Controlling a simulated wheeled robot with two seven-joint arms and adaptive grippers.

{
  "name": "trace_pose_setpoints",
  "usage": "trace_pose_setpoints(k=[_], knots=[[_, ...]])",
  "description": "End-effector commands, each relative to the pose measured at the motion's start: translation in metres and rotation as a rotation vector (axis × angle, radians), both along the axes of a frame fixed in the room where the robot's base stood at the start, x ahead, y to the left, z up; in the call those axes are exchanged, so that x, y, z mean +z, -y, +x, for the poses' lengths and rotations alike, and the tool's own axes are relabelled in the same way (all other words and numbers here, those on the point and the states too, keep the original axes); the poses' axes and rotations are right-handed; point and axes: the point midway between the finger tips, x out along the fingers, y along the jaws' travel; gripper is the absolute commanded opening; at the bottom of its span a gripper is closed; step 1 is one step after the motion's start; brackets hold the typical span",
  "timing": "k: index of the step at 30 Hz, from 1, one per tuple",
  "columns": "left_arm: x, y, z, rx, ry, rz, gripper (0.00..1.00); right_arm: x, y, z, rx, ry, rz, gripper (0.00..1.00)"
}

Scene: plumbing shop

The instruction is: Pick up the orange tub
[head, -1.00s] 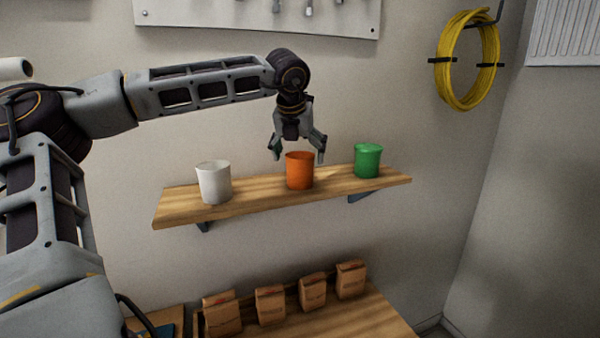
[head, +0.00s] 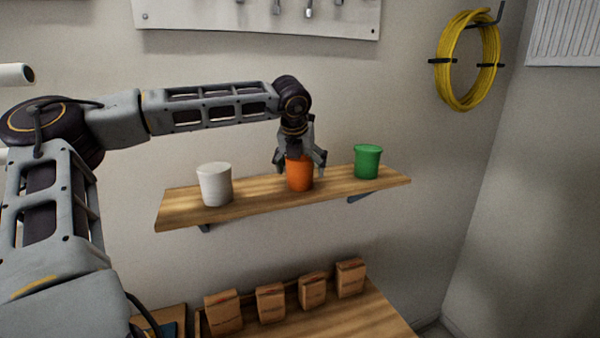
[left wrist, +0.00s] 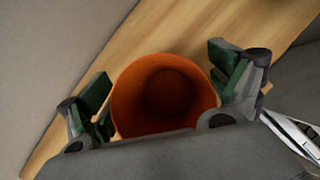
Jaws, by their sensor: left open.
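The orange tub (head: 300,176) stands upright on the wooden wall shelf (head: 258,200), between a white tub and a green tub. In the left wrist view the tub (left wrist: 163,95) is seen from above, and it looks empty. My left gripper (head: 301,168) points down over the tub, with its fingers apart on either side of it. In the left wrist view the open fingers of the gripper (left wrist: 168,100) flank the rim, with a small gap on at least the left. The back of the tub's top is partly hidden by the gripper. My right gripper is not in view.
The white tub (head: 215,184) stands to the left on the shelf and the green tub (head: 367,162) to the right. Several paper bags (head: 271,302) stand on a lower bench. A yellow hose coil (head: 467,60) hangs on the wall at right.

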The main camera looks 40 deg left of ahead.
Motion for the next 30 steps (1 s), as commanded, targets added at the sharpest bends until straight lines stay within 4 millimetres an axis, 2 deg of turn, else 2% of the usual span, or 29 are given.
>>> trace_pose_setpoints(k=[16,25,26,30], knots=[[-0.0033,-0.0009,0.0016,0.000,0.001,0.000,0.92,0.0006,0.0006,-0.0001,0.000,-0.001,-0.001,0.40],[-0.0032,-0.0009,0.0014,0.000,0.001,0.000,0.55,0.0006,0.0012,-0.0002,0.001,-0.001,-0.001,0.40],[-0.0033,-0.0009,0.0015,0.000,0.001,0.000,0.52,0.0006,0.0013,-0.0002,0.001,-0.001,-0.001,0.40],[-0.0033,-0.0009,0.0015,0.000,0.001,0.000,0.52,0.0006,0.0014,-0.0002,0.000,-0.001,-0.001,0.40]])
